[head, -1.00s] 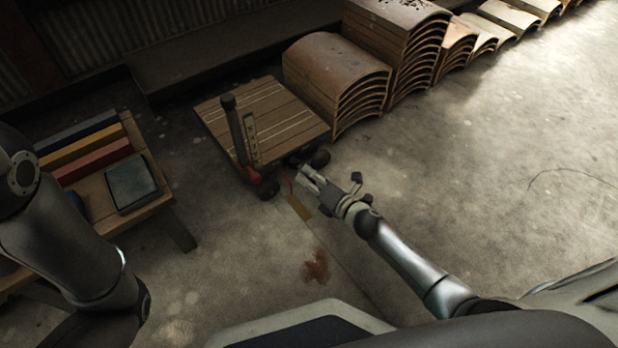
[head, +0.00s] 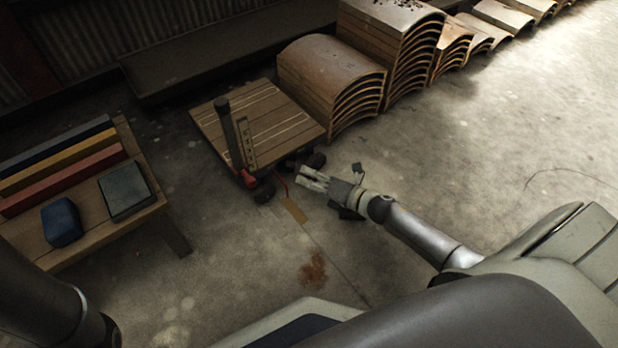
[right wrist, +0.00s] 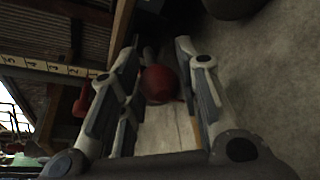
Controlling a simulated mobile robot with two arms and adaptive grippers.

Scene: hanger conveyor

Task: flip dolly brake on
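The dolly (head: 285,103) is a low slatted wooden platform with dark wheels and an upright dark handle post (head: 230,133). A red part (head: 247,178) sits at the foot of the post, and a thin red lever (head: 282,186) shows by the near wheels. My right gripper (head: 303,180) is low, just right of the red lever. In the right wrist view my right gripper (right wrist: 157,48) is open, with a round red end (right wrist: 159,84) between its fingers. I cannot tell whether they touch it. My left gripper is out of view.
A wooden bench (head: 150,212) at the left holds coloured bars, a dark pad (head: 126,190) and a blue block (head: 62,222). Stacked curved wooden pieces (head: 330,75) stand behind and right of the dolly. The floor at the right is clear.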

